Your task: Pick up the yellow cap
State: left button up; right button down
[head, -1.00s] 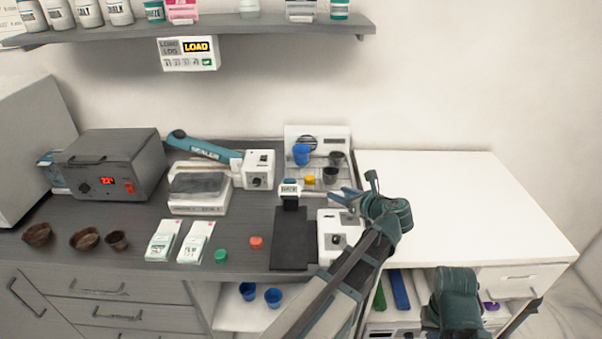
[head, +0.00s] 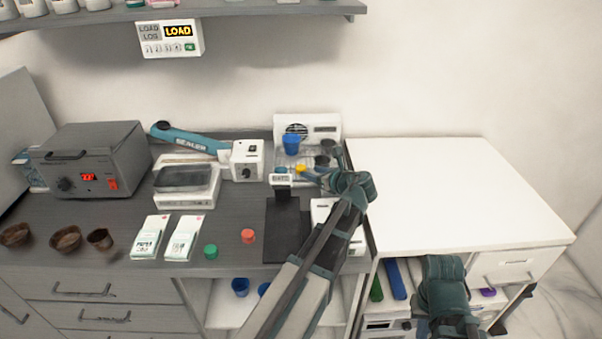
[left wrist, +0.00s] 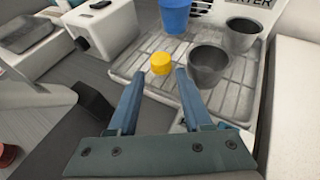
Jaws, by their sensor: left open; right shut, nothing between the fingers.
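The yellow cap (head: 300,168) lies on a grey grid tray in front of a white machine. In the left wrist view the cap (left wrist: 161,63) sits on the tray (left wrist: 140,58), just beyond and between the fingertips. My left gripper (left wrist: 159,75) is open and empty, with its blue fingers pointing at the cap. In the head view the left gripper (head: 312,172) is just to the right of the cap. My right gripper is hidden in the head view; only my right arm shows at the lower right.
A blue cup (left wrist: 174,16) stands behind the cap. Two dark grey cups (left wrist: 207,65) stand to its right on the tray. A white box device (left wrist: 106,30) is to the left. The white counter (head: 440,190) at right is bare.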

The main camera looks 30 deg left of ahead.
aim_at(304, 169)
pick_arm(q)
jog(key=shift+b+x, duration=1.05)
jog(key=shift+x, duration=1.65)
jog(key=shift+d, duration=0.15)
grip_shut()
